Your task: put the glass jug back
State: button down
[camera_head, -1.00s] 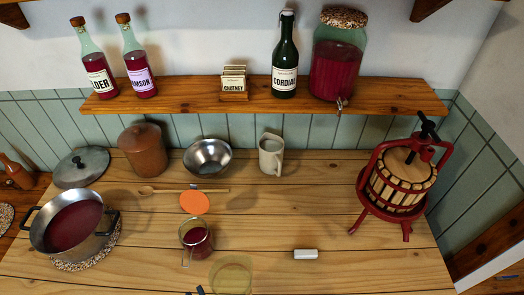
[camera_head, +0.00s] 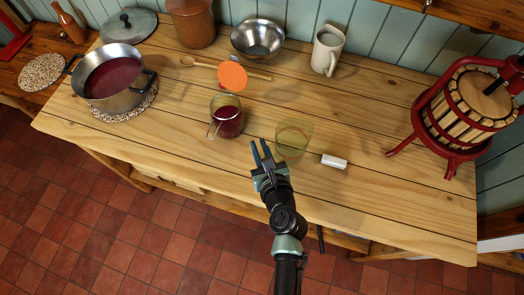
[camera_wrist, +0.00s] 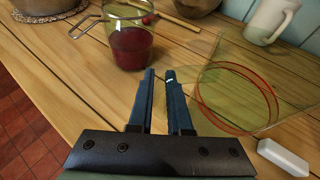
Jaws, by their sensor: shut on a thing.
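The glass jug (camera_head: 292,138) is see-through and faintly yellow, near the front edge of the pine table. In the wrist view the jug (camera_wrist: 238,98) is just right of my fingers, with an orange-red ring round it. My gripper (camera_head: 262,148) points away over the table's front edge, at the jug's left side. In the wrist view my gripper (camera_wrist: 160,85) has its two blue fingers nearly together, shut on the jug. The part held is too clear to make out. I cannot tell whether the jug's base touches the table.
A glass vessel of red liquid with a wire handle (camera_head: 227,118) stands left of the jug. A white block (camera_head: 334,161) lies close on its right. An orange disc (camera_head: 233,76), steel bowl (camera_head: 257,40) and cream pitcher (camera_head: 327,52) are behind. A red press (camera_head: 466,110) stands right.

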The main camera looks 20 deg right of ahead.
jog(key=shift+f+b, duration=0.75)
jog(key=shift+f, duration=0.9)
jog(key=shift+f, duration=0.1)
jog(key=c, duration=0.8)
grip_release()
jog(key=shift+f, duration=0.1)
jog(key=shift+c, duration=0.2)
